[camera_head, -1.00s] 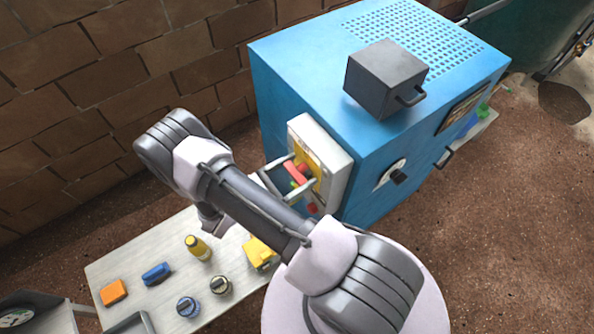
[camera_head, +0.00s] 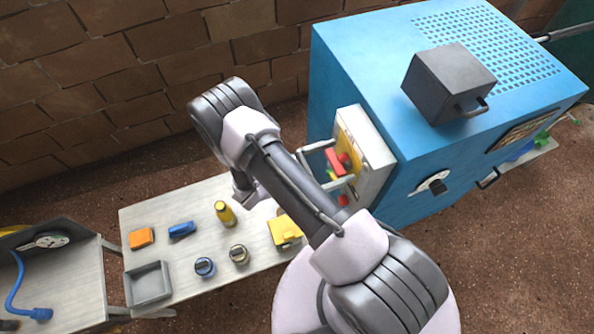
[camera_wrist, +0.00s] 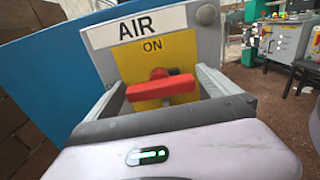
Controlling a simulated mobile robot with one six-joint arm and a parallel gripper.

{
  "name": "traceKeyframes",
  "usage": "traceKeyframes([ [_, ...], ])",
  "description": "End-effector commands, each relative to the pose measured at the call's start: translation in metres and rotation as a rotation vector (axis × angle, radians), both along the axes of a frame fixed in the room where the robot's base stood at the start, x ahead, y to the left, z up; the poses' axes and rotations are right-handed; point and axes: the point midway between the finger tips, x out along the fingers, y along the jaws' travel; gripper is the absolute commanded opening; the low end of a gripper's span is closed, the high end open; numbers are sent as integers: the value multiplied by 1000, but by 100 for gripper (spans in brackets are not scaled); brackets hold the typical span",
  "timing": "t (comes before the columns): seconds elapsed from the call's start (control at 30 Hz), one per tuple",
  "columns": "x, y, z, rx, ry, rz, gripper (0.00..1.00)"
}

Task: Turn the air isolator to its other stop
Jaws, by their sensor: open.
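The air isolator has a red bar handle (camera_wrist: 162,90) on a yellow plate (camera_wrist: 157,62). In the wrist view the plate reads ON, under a white AIR label (camera_wrist: 135,26). The handle lies roughly level, slightly tilted. My gripper (camera_wrist: 162,82) is open, with one finger left and one right of the handle. The handle's left end lies close to the left finger; I cannot tell whether they touch. In the head view the red handle (camera_head: 335,161) shows between the fingers of my gripper (camera_head: 345,160), at the pale panel (camera_head: 377,170).
The panel is fixed to a blue machine (camera_head: 440,195) with a grey box (camera_head: 448,82) on top and a black knob (camera_head: 437,186) on its side. A bench (camera_head: 185,205) at left holds a yellow bottle (camera_head: 225,213), blocks and small jars. A brick wall stands behind.

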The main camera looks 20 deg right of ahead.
Motion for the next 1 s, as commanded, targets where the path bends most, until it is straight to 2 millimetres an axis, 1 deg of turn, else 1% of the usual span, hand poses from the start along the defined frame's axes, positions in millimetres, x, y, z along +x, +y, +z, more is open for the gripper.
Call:
traceKeyframes([
  [0.07, 1, 12, 1, 0, -2, 5, 100],
  [0.17, 0, 36, 1, 0, -3, 7, 100],
  [0.4, -3, 109, 0, 2, -3, 7, 100],
  [0.5, -4, 136, 0, 1, -2, 6, 100],
  [0.6, -5, 155, 0, 1, -2, 4, 100],
  [0.73, -6, 168, 0, 1, 0, 3, 100],
  [1.0, -6, 169, 0, 1, 2, 1, 100],
])
